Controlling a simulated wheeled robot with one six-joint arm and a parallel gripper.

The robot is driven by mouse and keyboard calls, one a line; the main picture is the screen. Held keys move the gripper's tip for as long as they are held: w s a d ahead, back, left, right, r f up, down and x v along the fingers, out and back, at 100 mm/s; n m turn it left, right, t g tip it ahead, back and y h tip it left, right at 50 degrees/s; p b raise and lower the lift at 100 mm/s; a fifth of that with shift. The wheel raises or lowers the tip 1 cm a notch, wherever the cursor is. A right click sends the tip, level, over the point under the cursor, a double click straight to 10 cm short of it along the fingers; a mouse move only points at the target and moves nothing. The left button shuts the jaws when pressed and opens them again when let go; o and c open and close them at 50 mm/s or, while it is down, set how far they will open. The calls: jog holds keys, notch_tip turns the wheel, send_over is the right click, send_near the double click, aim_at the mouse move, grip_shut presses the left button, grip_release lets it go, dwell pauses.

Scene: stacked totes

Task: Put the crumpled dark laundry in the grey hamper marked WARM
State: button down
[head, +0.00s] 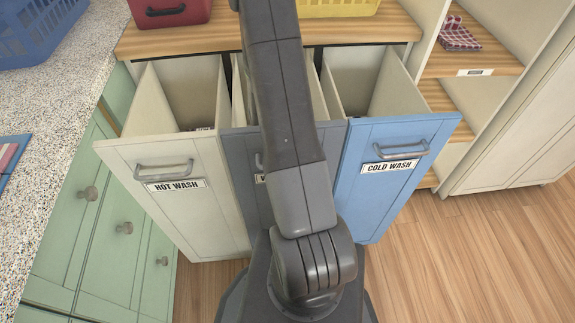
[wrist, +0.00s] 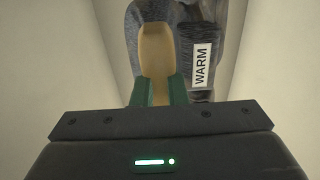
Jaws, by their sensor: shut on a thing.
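My gripper (wrist: 158,92) shows in the wrist view, with green finger bases and a tan pad. It is shut on crumpled dark grey laundry (wrist: 137,42), which shows around the pad. A white label (wrist: 201,65) reading WARM sits just right of the pad, on a grey surface; where laundry ends and hamper begins is hard to tell. Pale walls rise on both sides. In the head view the grey middle bin (head: 240,175) is pulled open, its label mostly behind my arm. My gripper and the laundry are hidden there by the arm.
A white HOT WASH bin (head: 195,215) stands open at left and a blue COLD WASH bin (head: 375,200) at right. A speckled counter (head: 55,110) over green drawers (head: 90,220) lies left. Shelves (head: 470,60) with checked cloth are right. Wooden floor (head: 480,260) is clear.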

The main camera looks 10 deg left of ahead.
jog(key=shift+f, duration=1.6)
jog(key=shift+f+b, duration=0.1)
jog(key=shift+b, duration=0.2)
jog(key=shift+f, duration=0.15)
jog(key=c, duration=1.5)
grip_release()
jog(key=shift+o, duration=0.2)
notch_tip(320, 180, up, 12)
jog(key=shift+r+p, duration=0.25)
jog(key=shift+p, duration=0.8)
